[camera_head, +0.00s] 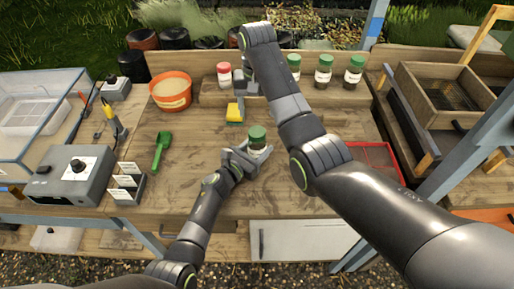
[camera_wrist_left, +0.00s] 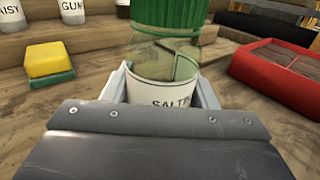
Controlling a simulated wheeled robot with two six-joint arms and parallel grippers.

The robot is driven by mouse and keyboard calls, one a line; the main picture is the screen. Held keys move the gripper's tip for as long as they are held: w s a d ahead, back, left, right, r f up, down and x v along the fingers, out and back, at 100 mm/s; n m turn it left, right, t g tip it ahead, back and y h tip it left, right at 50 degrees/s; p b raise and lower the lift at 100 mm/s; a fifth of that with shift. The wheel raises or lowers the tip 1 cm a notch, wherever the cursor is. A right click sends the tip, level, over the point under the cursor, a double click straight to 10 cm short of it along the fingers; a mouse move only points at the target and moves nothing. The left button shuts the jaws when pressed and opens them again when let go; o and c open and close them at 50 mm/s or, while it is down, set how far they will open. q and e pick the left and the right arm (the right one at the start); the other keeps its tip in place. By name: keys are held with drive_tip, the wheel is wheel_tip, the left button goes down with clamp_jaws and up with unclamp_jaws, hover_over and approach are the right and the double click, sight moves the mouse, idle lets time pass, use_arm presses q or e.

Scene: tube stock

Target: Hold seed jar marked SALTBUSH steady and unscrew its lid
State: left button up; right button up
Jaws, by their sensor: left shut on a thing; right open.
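The jar marked SALT, the rest of its label cut off (camera_wrist_left: 165,95), is clear with a white label and a ribbed green lid (camera_wrist_left: 168,14). My left gripper (camera_wrist_left: 165,85) is shut around its body from both sides. In the head view the jar (camera_head: 257,147) stands upright in my left gripper (camera_head: 251,153) over the middle of the bench, its green lid (camera_head: 257,132) on top and uncovered. I cannot tell whether its base touches the wood. My right gripper (camera_head: 241,82) is open and empty behind the jar, near the back shelf, partly hidden by its own arm.
A yellow and green sponge (camera_head: 235,112) lies behind the jar. Several lidded jars (camera_head: 323,70) stand on the back shelf. An orange pot (camera_head: 171,91), a green scoop (camera_head: 161,150) and a grey box (camera_head: 75,174) are to the left. A red tray (camera_head: 371,157) lies right.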

sight(257, 131)
drive_tip(key=m, duration=1.3)
drive_tip(key=shift+m, duration=0.4)
drive_tip(key=m, duration=1.3)
drive_tip(key=shift+f, duration=4)
